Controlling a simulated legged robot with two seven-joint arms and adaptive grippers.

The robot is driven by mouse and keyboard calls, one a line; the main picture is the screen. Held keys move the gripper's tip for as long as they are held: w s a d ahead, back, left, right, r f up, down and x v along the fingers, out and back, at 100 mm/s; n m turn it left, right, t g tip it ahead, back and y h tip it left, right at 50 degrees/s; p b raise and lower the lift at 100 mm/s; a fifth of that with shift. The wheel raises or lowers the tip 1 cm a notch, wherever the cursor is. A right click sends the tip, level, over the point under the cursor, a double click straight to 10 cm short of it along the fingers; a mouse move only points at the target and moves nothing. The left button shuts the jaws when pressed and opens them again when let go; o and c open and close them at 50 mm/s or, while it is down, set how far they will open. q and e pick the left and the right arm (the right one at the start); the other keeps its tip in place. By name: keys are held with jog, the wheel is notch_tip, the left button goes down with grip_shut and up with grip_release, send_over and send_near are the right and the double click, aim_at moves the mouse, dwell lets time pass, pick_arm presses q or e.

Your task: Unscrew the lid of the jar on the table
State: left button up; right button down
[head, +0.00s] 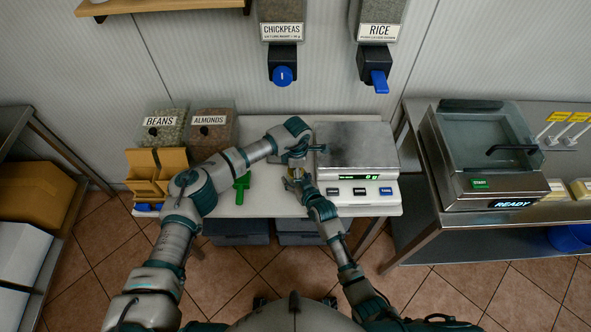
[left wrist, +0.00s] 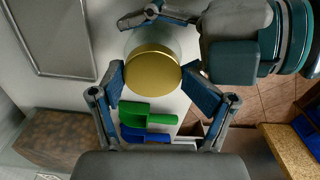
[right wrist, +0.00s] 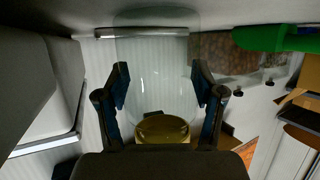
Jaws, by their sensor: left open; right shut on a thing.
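The jar (right wrist: 155,45) is clear glass and stands on the white table, with a gold lid (left wrist: 153,76). The lid also shows low in the right wrist view (right wrist: 163,129). My right gripper (right wrist: 160,72) is shut on the jar's glass body, one finger on each side. My left gripper (left wrist: 152,70) is open above the jar, its fingers on either side of the lid. In the head view my left gripper (head: 297,160) and forearm partly hide the jar. Whether the left fingers touch the lid, I cannot tell.
A scale (head: 356,150) stands right of the jar. A green scoop (head: 242,187) and a blue scoop (left wrist: 145,134) lie nearby. Bins of beans (head: 166,130) and almonds (head: 212,128), and a tan holder (head: 155,172), stand at left. Dispensers hang above.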

pick_arm(q)
jog(key=shift+d+r, duration=0.15)
pick_arm(e)
jog(key=shift+s+a, duration=0.1)
jog(key=shift+a, duration=0.05)
pick_arm(q)
jog(key=shift+r, duration=0.15)
notch_tip(320, 180, up, 4)
jog(key=shift+r, duration=0.2)
jog(key=shift+c, duration=0.4)
jog(key=m, duration=0.2)
jog(key=r+m, duration=0.2)
jog(key=m, duration=0.1)
jog(key=shift+m, duration=0.3)
jog(key=m, duration=0.3)
jog(key=r+m, duration=0.1)
jog(key=shift+w+a+r, duration=0.1)
jog(key=shift+w+a, duration=0.05)
jog(key=shift+a, duration=0.1)
jog(key=shift+m, duration=0.3)
notch_tip(320, 180, down, 8)
jog(key=shift+w+r, duration=0.1)
jog(key=shift+w, duration=0.05)
jog(key=shift+c, duration=0.2)
